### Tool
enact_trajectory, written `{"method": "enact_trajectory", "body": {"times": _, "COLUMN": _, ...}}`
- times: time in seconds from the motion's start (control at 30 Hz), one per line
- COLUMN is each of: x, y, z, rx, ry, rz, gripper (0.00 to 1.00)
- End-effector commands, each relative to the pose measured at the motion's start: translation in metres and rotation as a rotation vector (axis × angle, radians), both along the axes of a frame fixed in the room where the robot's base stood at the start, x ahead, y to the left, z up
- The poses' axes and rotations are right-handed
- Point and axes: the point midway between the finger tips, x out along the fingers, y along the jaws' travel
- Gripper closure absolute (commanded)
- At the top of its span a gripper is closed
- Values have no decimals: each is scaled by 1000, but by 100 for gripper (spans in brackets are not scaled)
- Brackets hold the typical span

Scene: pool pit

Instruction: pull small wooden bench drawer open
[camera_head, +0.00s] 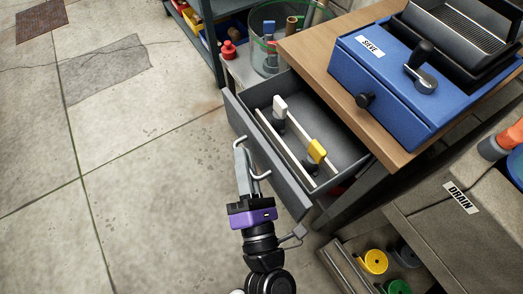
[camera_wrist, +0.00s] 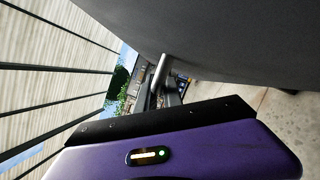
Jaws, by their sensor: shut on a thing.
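The small wooden bench (camera_head: 300,50) has a wood top and a grey drawer (camera_head: 233,106) that stands well open. Inside the drawer are a white-handled item (camera_head: 280,105) and a yellow-handled item (camera_head: 317,150) beside light rails. My gripper (camera_head: 250,172) is at the drawer's front, shut on the metal drawer handle (camera_head: 262,176). The wrist view shows the handle (camera_wrist: 161,70) close up at the gripper's fingers, below the dark drawer front (camera_wrist: 230,40). The exact finger contact is partly hidden.
A blue sieve box (camera_head: 385,85) with a black knob and crank stands on the bench. A grey unit labelled DRAIN (camera_head: 430,215) stands at lower right, near an open compartment with yellow and green discs (camera_head: 375,261). Shelving and a clear bin (camera_head: 268,40) stand behind. Floor at left is clear.

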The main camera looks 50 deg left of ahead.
Motion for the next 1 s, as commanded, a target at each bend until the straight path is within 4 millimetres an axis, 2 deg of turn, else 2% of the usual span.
{"method": "enact_trajectory", "body": {"times": 0.3, "x": -24, "y": 1, "z": -2, "rx": -2, "ry": 1, "rz": -4, "gripper": 100}}
{"method": "enact_trajectory", "body": {"times": 0.8, "x": -27, "y": 1, "z": -1, "rx": -2, "ry": 2, "rz": -4, "gripper": 100}}
{"method": "enact_trajectory", "body": {"times": 0.83, "x": -27, "y": 1, "z": -1, "rx": -2, "ry": 2, "rz": -4, "gripper": 83}}
{"method": "enact_trajectory", "body": {"times": 0.87, "x": -27, "y": 1, "z": -1, "rx": -2, "ry": 2, "rz": -4, "gripper": 80}}
{"method": "enact_trajectory", "body": {"times": 1.0, "x": -28, "y": 1, "z": -1, "rx": -2, "ry": 0, "rz": -3, "gripper": 80}}
